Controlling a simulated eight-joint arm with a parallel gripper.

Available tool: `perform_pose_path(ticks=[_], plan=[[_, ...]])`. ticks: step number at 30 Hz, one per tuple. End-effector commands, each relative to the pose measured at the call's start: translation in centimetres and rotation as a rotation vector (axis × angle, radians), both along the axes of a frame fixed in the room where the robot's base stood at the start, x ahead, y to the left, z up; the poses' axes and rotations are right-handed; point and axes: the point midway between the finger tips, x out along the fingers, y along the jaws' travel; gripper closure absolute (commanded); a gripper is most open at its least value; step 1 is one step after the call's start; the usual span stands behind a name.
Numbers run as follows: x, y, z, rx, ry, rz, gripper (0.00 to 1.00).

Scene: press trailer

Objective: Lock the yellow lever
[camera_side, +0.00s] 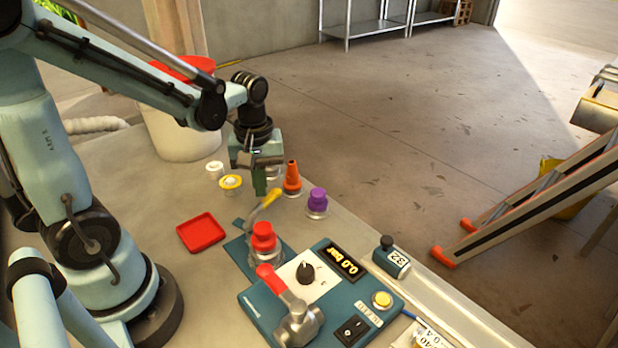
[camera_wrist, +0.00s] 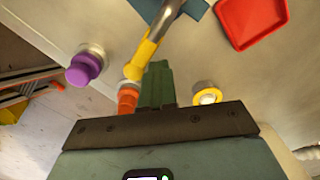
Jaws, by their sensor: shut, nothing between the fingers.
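The yellow lever (camera_side: 264,207) slants up and to the right behind the red cap on the teal base plate. Its yellow tip lies just below my gripper (camera_side: 261,188) in the side view. In the wrist view the yellow lever (camera_wrist: 144,57) joins a grey metal shaft. Its yellow end is just left of my shut green fingers (camera_wrist: 158,72). My gripper is shut, empty and pointing down. I cannot tell whether the fingers touch the lever.
An orange cone (camera_side: 292,178), a purple knob (camera_side: 317,201) and a yellow-ringed white cap (camera_side: 231,182) stand close around my gripper. A red tray (camera_side: 201,233) lies left. A control panel (camera_side: 352,316) with a red-handled valve (camera_side: 287,290) is in front.

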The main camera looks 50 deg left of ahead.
Motion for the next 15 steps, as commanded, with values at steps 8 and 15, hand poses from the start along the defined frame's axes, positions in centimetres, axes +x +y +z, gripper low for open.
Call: perform_pose_path(ticks=[8,15], plan=[[0.99,-1.44,0.00,-0.001,-0.002,-0.001,1.00],[0.96,-1.43,0.00,0.000,-0.001,0.000,1.00]])
